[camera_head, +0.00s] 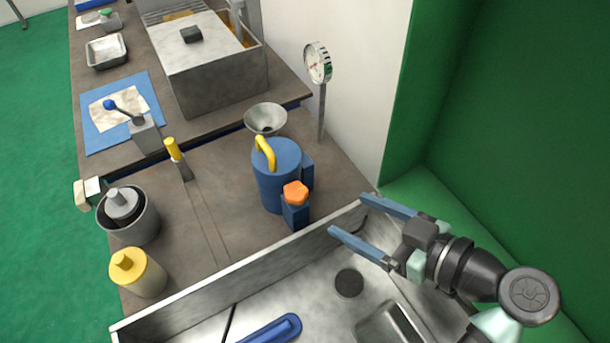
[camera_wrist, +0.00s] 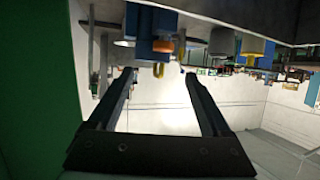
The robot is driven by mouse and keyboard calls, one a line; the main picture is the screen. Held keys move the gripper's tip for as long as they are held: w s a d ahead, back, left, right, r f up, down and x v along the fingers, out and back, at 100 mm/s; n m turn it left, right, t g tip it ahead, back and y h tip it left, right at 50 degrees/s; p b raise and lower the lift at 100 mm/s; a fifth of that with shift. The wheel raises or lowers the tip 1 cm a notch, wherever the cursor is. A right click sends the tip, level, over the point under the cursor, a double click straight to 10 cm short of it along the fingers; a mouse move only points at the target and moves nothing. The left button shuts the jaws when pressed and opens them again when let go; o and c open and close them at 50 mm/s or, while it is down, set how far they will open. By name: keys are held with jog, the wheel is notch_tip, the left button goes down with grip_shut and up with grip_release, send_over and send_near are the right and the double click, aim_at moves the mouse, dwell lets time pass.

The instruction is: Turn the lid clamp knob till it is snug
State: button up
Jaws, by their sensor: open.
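The orange lid clamp knob (camera_head: 296,192) sits on top of a small blue block at the front right of a blue lidded canister (camera_head: 275,180). The canister has a yellow handle (camera_head: 265,153) on its lid. My gripper (camera_head: 347,213) is open and empty, to the right of the knob and apart from it, above the steel sink. In the wrist view the two fingers (camera_wrist: 163,80) are spread. The orange knob (camera_wrist: 163,46) shows beyond them, between their tips, with the blue canister (camera_wrist: 152,20) around it. How tight the knob is cannot be seen.
The sink wall (camera_head: 250,272) runs in front of the canister. A funnel (camera_head: 265,118) and a dial gauge (camera_head: 318,63) stand behind it. A yellow-handled lever (camera_head: 174,150), a grey pot (camera_head: 130,217) and a yellow container (camera_head: 138,273) are left. Bare counter (camera_head: 222,195) lies left of the canister.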

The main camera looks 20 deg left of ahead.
aim_at(296, 191)
jog(key=x, duration=0.4)
jog(key=p+x, duration=0.1)
jog(key=x, duration=0.3)
jog(key=p+x, duration=0.1)
jog(key=x, duration=0.4)
jog(key=shift+s, duration=0.3)
grip_shut()
